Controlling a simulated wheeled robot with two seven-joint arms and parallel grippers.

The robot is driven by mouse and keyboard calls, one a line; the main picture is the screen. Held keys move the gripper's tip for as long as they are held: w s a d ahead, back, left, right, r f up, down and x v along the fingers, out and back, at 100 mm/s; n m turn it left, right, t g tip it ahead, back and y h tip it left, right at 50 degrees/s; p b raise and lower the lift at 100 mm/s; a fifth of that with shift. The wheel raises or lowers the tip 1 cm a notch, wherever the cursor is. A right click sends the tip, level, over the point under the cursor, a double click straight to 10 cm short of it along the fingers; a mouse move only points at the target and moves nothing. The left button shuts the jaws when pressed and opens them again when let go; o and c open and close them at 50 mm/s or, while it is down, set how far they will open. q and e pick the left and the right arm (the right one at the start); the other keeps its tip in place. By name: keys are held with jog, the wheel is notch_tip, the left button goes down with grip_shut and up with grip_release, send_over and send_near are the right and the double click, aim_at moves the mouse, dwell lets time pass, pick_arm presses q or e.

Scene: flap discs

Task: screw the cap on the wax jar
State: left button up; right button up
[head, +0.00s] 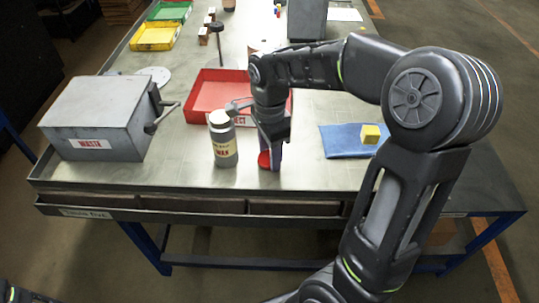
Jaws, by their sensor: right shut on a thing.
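The wax jar (225,147) stands upright near the front middle of the table, a grey cylinder with a pale label. Its top (219,118) is cream-coloured; I cannot tell whether this is wax or a lid. My right gripper (269,158) points down just right of the jar, apart from it. It is shut on a small red thing (264,159), which looks like the cap but is partly hidden by the fingers. My left gripper is out of view; only a bit of my left arm shows at the bottom left corner.
A red tray (205,95) lies behind the jar, partly behind my right arm. A grey waste box (95,115) with a side lever stands at left. A blue cloth (345,141) with a yellow block (370,134) lies at right. Green (170,11) and yellow (154,36) trays sit at the back left.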

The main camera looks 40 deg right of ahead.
aim_at(269, 158)
notch_tip(269, 158, up, 9)
jog(key=shift+r, duration=0.15)
dwell(0.8)
